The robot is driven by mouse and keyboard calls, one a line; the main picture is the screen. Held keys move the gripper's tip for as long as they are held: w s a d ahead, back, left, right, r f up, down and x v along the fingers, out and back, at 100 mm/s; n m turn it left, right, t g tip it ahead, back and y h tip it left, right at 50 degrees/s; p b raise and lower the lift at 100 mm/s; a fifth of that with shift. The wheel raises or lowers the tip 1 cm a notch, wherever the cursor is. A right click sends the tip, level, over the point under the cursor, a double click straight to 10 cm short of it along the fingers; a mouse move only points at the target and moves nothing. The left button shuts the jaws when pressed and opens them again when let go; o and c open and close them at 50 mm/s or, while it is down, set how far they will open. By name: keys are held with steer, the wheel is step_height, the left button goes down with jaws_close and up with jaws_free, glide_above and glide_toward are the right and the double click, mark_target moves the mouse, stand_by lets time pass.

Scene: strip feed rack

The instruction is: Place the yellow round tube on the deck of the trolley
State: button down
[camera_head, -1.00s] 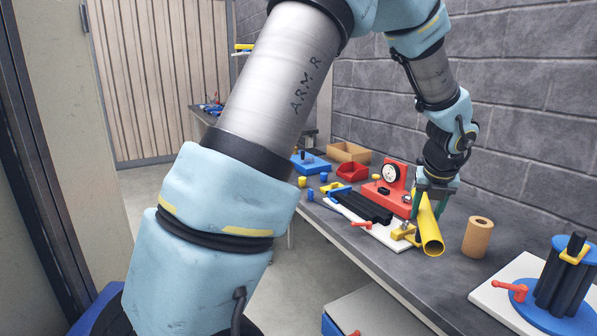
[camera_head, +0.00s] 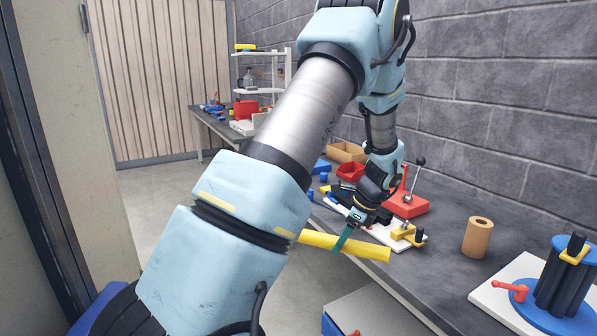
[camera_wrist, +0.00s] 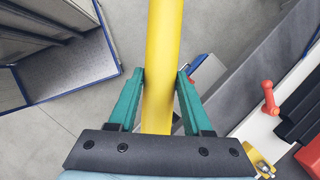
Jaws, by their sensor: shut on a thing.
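The yellow round tube (camera_head: 362,246) is held in my gripper (camera_head: 345,238), clear of the bench and in front of its edge in the head view. My arm hides its left end there. In the wrist view the tube (camera_wrist: 164,60) runs up between the two green fingers of my gripper (camera_wrist: 160,95), with floor beyond it. I cannot identify the trolley for certain. A grey surface with a blue rim (camera_wrist: 75,72) shows at the left of the wrist view, possibly its deck.
The bench (camera_head: 440,235) carries a red fixture (camera_head: 408,205), a yellow clamp (camera_head: 403,231), a brown cylinder (camera_head: 478,237) and a blue-ended stand (camera_head: 560,280). A grey-topped box (camera_head: 375,312) stands low before it. Open floor (camera_wrist: 75,140) shows in the wrist view.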

steer(key=s+a+f+n+g+h, duration=0.2)
steer(key=a+f+n, duration=0.4)
steer(key=a+n, duration=0.4)
steer(key=s+a+f+n+g+h, duration=0.2)
steer(key=a+f+n, duration=0.4)
steer(key=a+n, duration=0.5)
steer(key=shift+s+a+n+g, duration=0.2)
steer(key=shift+s+n+g, duration=0.65)
steer(key=shift+g, duration=0.35)
